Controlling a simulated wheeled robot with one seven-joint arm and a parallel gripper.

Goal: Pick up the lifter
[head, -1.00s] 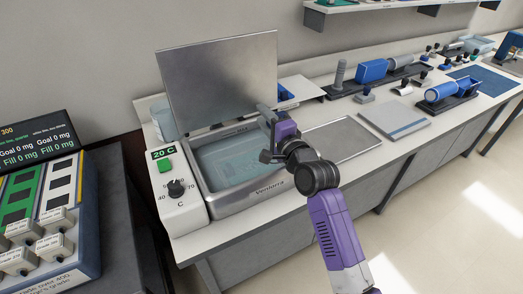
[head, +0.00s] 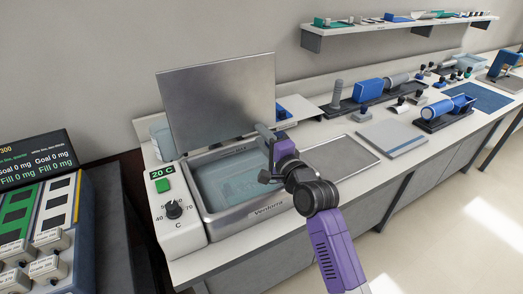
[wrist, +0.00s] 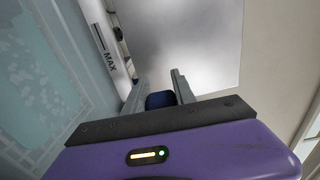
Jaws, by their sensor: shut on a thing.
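My gripper (head: 264,138) is over the right rear part of a water bath (head: 225,222), in front of an upright grey metal lid (head: 218,100). In the wrist view the two grey fingers (wrist: 158,84) stand either side of a dark blue piece (wrist: 160,101), which I take to be the lifter's grip; the gripper is shut on it. The rest of the lifter is hidden or cannot be made out. The bath's pale blue water (wrist: 35,75) and its MAX mark show at the left of the wrist view.
A control panel with a dial (head: 173,209) and a 20 C display is left of the bath. A flat metal plate (head: 342,158) and a grey pad (head: 391,138) lie to the right. Blue tools on dark stands (head: 447,112) line the bench. A wall shelf (head: 400,24) hangs above.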

